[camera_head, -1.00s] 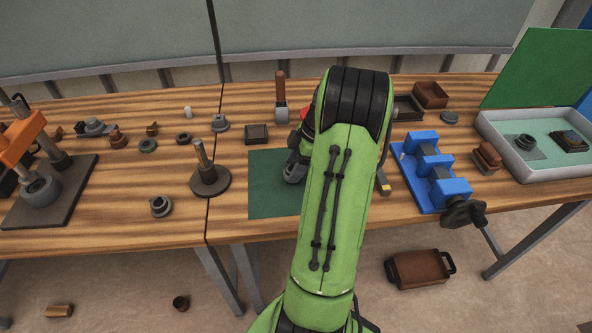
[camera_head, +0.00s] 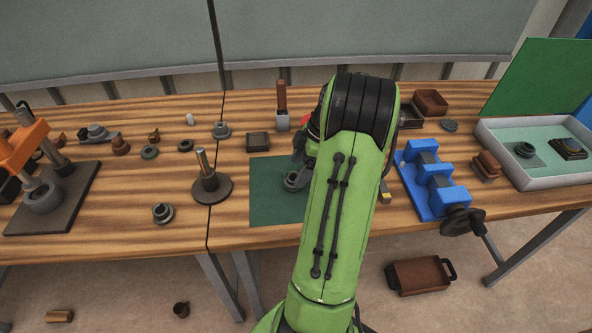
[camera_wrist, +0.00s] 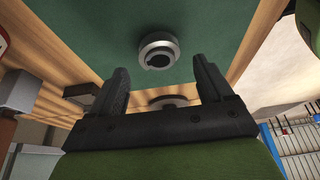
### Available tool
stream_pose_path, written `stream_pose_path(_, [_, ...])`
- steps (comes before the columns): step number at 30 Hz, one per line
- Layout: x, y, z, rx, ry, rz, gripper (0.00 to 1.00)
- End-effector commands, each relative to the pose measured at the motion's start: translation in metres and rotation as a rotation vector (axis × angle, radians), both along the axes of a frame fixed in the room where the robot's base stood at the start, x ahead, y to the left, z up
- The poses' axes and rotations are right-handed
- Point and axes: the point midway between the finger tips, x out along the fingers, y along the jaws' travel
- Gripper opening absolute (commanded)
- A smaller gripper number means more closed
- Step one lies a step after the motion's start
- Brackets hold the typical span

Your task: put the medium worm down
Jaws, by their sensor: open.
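A round grey piece with a dark hole, which I take to be the medium worm (camera_head: 295,182), lies on the dark green mat (camera_head: 270,205). In the wrist view the worm (camera_wrist: 159,52) sits on the mat (camera_wrist: 95,30) just beyond my fingertips, centred between them. My gripper (camera_wrist: 160,68) is open, with a finger on each side and nothing between them touching the worm. In the head view my arm hides most of my gripper and the right part of the mat.
A post on a round dark base (camera_head: 212,188) stands left of the mat. A blue fixture (camera_head: 432,180) with a dark handle is at the right, beside a white tray (camera_head: 532,180). A small dark square tray (camera_head: 258,142) and an upright brown-handled tool (camera_head: 282,105) stand behind the mat.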

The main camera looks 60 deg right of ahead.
Motion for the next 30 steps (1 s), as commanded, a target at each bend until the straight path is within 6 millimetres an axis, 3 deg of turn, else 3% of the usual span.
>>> stream_pose_path(1, [-0.004,-0.005,0.019,-0.004,-0.002,-0.005,0.80])
stream_pose_path(3, [-0.010,-0.010,0.038,-0.005,-0.001,-0.003,0.80])
stream_pose_path(9, [-0.023,-0.021,0.078,-0.001,-0.001,-0.003,0.80])
stream_pose_path(17, [-0.026,-0.023,0.086,0.000,0.000,0.000,0.80])
stream_pose_path(20, [-0.020,-0.016,0.091,-0.003,0.008,-0.003,0.80])
stream_pose_path(23, [0.008,0.022,0.113,-0.025,0.042,-0.042,0.80])
stream_pose_path(27, [0.041,0.121,0.154,-0.075,0.093,-0.180,0.80])
stream_pose_path(30, [0.038,0.196,0.175,-0.107,0.085,-0.304,0.80])
